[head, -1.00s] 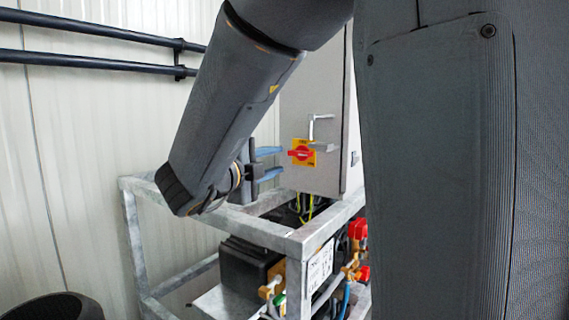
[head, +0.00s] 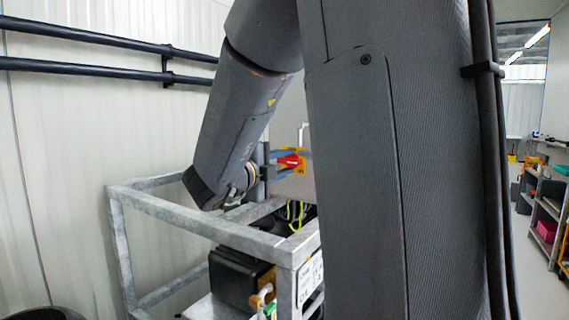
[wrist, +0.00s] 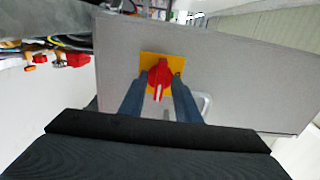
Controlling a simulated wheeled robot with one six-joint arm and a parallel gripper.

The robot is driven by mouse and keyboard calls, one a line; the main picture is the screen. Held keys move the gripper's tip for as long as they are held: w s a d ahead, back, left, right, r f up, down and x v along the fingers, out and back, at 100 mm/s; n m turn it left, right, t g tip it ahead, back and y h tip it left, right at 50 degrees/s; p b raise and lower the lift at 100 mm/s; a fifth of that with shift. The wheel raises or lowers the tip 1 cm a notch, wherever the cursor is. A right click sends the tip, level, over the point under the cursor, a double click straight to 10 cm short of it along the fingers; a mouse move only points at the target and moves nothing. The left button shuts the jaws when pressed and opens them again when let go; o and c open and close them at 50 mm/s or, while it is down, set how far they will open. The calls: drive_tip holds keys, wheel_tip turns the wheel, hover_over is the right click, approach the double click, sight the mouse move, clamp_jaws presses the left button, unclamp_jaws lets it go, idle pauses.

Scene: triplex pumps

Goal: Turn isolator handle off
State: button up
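The isolator handle is a red rotary knob (wrist: 160,76) on a yellow square plate (wrist: 148,57), mounted on a grey cabinet panel. In the wrist view its grip points down toward me, between my fingers. My gripper (wrist: 162,80) is open, with one blue finger on each side of the red handle and a gap beside its lower end. Whether the fingertips touch the knob or plate is not clear. In the head view the red handle (head: 290,160) shows beside the blue fingers, and my arm hides most of the cabinet.
A metal latch handle (wrist: 206,104) sits on the panel right of the plate in the wrist view. A galvanised frame (head: 200,228) stands below my gripper, with a black box (head: 238,278) inside. Shelves (head: 545,215) stand far right. Pipes (head: 100,38) run along the wall.

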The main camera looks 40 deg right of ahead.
drive_tip(key=shift+c, duration=0.5)
clamp_jaws()
